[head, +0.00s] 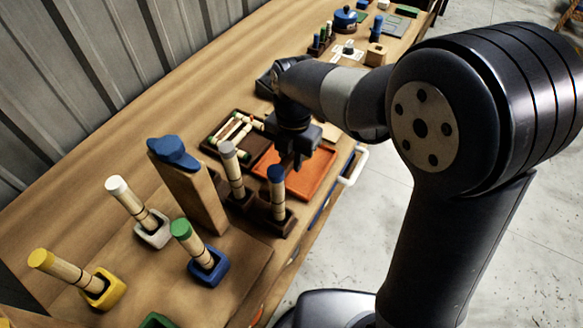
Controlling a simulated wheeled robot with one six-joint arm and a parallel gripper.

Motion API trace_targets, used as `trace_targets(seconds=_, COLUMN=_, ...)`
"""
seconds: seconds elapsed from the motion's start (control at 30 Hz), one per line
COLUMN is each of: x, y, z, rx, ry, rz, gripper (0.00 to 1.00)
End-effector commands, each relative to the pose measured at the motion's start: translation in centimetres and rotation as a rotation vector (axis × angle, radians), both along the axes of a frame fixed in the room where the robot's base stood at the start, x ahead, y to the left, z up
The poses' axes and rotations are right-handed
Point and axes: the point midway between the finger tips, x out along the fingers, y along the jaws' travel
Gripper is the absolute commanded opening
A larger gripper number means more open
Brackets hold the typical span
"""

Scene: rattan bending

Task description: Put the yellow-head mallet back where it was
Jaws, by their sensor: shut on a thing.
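The yellow-head mallet (62,268) has a pale wooden handle with dark bands. It stands in a yellow holder block (106,291) at the lower left of the head view, head up and leaning left in the picture. My gripper (297,166) is well away from it, up and to the right, pointing down over the orange tray. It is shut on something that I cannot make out. The blue head of another mallet (276,180) shows close to the left of my fingers. That mallet's foot is in a dark brown holder.
A white-head mallet (130,202), a green-head one (193,245) and a grey-head one (232,170) stand in holders. A tall wooden block (196,195) with a blue top rises among them. The orange tray (318,172) lies near the bench edge. Bench along the wall is bare.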

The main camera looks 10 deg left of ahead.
Motion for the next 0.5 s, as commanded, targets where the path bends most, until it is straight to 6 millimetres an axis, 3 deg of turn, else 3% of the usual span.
trace_targets(seconds=0.23, x=-0.1, y=0.0, z=-3.6, rx=-0.002, ry=0.003, rz=0.000, gripper=0.00)
trace_targets(seconds=0.5, x=0.0, y=0.0, z=-4.2, rx=0.001, ry=-0.001, rz=0.000, gripper=0.00)
